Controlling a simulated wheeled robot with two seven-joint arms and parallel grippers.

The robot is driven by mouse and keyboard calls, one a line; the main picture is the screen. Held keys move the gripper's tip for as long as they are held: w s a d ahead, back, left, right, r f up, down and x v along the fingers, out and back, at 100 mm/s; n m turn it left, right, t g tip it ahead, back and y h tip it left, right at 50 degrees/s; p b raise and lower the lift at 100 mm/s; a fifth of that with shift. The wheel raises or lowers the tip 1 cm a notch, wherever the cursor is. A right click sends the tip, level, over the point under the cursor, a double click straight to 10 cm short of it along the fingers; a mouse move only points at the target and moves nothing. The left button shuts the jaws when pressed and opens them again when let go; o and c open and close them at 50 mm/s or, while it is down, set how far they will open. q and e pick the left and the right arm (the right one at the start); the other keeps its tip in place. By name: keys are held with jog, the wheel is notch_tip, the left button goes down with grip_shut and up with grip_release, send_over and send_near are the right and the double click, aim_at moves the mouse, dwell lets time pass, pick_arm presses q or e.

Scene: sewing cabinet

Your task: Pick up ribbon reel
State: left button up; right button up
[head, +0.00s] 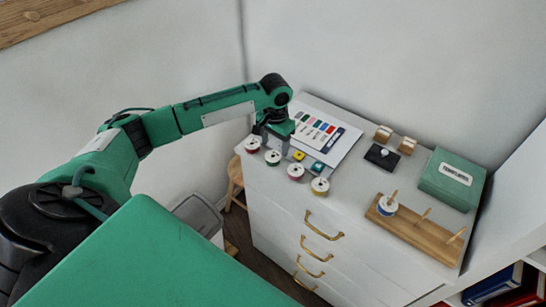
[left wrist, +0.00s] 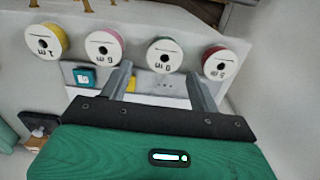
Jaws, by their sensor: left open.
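Several white ribbon reels stand in a row along the cabinet's front edge: a red one (head: 252,145), a dark green one (head: 272,158), a pink one (head: 295,172) and a yellow one (head: 320,186). My left gripper (head: 272,138) is over the cabinet top, close to the red and green reels. In the left wrist view my left gripper (left wrist: 158,72) is open and empty. There the green reel (left wrist: 164,56) appears just beyond the gap between the fingertips, with the pink reel (left wrist: 104,47) and red reel (left wrist: 219,64) to either side. My right gripper is not in view.
A white cabinet (head: 285,215) carries a colour chart (head: 318,130), small yellow and teal items, and a dark stamp-like block (head: 382,157). A green box (head: 450,180) sits at the right.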

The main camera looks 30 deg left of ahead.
aim_at(274, 155)
pick_arm(q)
notch_tip(274, 155, down, 4)
jog(key=shift+s+p, duration=0.1)
jog(key=shift+p, duration=1)
jog(key=shift+f, duration=0.65)
jog(key=c, duration=0.8)
